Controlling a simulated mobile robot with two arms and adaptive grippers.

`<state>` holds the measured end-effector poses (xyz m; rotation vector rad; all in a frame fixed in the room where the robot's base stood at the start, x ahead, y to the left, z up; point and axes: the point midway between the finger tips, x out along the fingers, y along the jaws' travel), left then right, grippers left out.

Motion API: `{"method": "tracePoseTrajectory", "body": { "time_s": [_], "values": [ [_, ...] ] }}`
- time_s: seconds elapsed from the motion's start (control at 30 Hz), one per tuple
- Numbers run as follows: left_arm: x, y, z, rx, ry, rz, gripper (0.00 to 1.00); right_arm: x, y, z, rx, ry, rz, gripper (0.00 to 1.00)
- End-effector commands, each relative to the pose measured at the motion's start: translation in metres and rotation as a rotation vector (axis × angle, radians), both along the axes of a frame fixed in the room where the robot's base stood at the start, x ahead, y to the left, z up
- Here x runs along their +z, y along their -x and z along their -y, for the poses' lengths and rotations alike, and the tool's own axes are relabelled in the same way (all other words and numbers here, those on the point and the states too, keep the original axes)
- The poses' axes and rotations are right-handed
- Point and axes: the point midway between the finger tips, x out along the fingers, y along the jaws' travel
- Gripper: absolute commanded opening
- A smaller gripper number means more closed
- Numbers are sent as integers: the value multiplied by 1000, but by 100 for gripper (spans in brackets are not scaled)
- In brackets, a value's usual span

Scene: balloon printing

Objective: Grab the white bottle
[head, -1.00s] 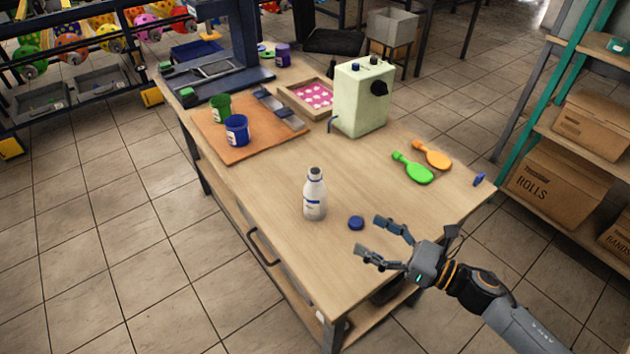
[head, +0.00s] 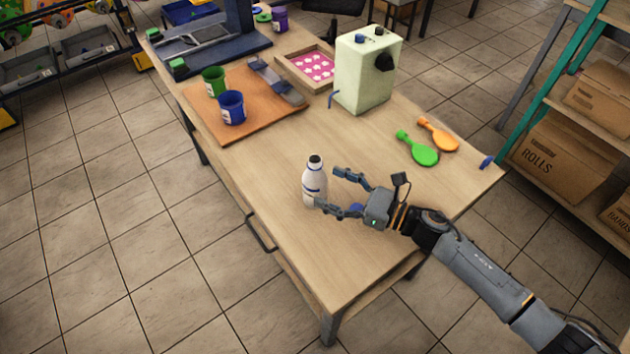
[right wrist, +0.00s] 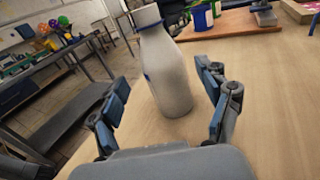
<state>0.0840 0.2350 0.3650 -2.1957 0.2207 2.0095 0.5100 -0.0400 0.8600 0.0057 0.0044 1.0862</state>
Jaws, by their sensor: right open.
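In the right wrist view the bottle (right wrist: 167,75) stands just ahead, between the directions of the two spread fingers (right wrist: 165,100). I cannot tell whether either finger touches it. My left gripper is not in view.
Green (head: 417,150) and orange (head: 440,136) balloons lie to the right. A pale green machine (head: 365,75) and a brown board (head: 200,112) with green and blue cups stand farther back. The table's front part is clear.

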Motion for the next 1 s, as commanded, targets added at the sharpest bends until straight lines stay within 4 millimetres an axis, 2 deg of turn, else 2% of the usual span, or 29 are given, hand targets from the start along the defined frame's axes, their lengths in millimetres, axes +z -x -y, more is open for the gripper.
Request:
{"method": "tracePoseTrajectory", "body": {
  "time_s": [0.07, 0.17, 0.33, 0.6, 0.9, 0.93, 1.0],
  "values": [
    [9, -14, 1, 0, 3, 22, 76, 4, -7, -11, 1, -3, 1, 77],
    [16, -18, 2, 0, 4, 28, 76, 2, -16, -23, 1, -3, 1, 77],
    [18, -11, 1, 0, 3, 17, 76, -1, -24, -38, 0, -1, 0, 77],
    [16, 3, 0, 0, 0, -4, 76, -2, -24, -40, 0, -1, 0, 75],
    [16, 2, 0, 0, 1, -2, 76, -2, -24, -40, 0, -1, 0, 14],
    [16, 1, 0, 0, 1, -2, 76, -1, -24, -40, 1, -3, 1, 10],
    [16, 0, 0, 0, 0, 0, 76, -1, -24, -40, 1, -3, 1, 10]
  ]
}}
